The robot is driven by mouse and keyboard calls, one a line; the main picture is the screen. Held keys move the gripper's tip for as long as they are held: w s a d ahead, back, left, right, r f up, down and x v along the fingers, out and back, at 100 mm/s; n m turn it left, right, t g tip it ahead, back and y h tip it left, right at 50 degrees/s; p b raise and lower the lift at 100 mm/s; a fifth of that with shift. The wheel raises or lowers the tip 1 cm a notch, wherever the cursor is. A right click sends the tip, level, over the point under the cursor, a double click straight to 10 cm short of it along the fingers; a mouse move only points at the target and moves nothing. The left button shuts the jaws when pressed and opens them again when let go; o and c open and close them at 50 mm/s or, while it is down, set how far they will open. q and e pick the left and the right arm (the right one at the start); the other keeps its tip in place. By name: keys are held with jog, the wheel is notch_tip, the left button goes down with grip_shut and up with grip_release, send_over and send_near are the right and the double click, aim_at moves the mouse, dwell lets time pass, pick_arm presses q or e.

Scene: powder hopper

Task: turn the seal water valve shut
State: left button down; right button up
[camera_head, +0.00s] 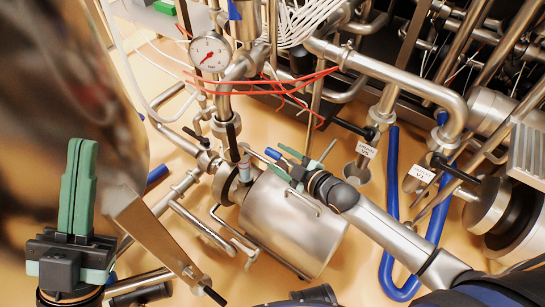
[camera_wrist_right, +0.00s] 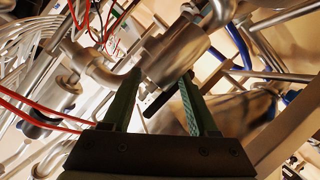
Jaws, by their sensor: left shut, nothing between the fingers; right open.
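I cannot tell for sure which fitting is the seal water valve; no readable label names it. A black lever handle (camera_head: 232,142) stands on the steel pipework left of my right gripper (camera_head: 273,158). That gripper is open, with its green fingers apart above the steel cylinder and close to the pipe fittings. In the right wrist view a black handle (camera_wrist_right: 157,102) shows between the open fingers of the right gripper (camera_wrist_right: 158,80), in front of a steel pipe body; I cannot tell whether they touch. My left gripper (camera_head: 82,145) is shut and empty at the lower left, away from the fittings.
A pressure gauge (camera_head: 210,52) sits on the pipework at the upper left. A large steel cylinder (camera_head: 290,222) lies under my right gripper. A blue hose (camera_head: 388,262) loops to the right. Tagged black-handled valves (camera_head: 455,172) stand at right.

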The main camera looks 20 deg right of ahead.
aim_at(279, 158)
jog(key=shift+b+x, duration=0.55)
jog(key=shift+x, duration=1.25)
jog(key=shift+c, duration=0.3)
jog(key=shift+s, duration=0.1)
grip_shut()
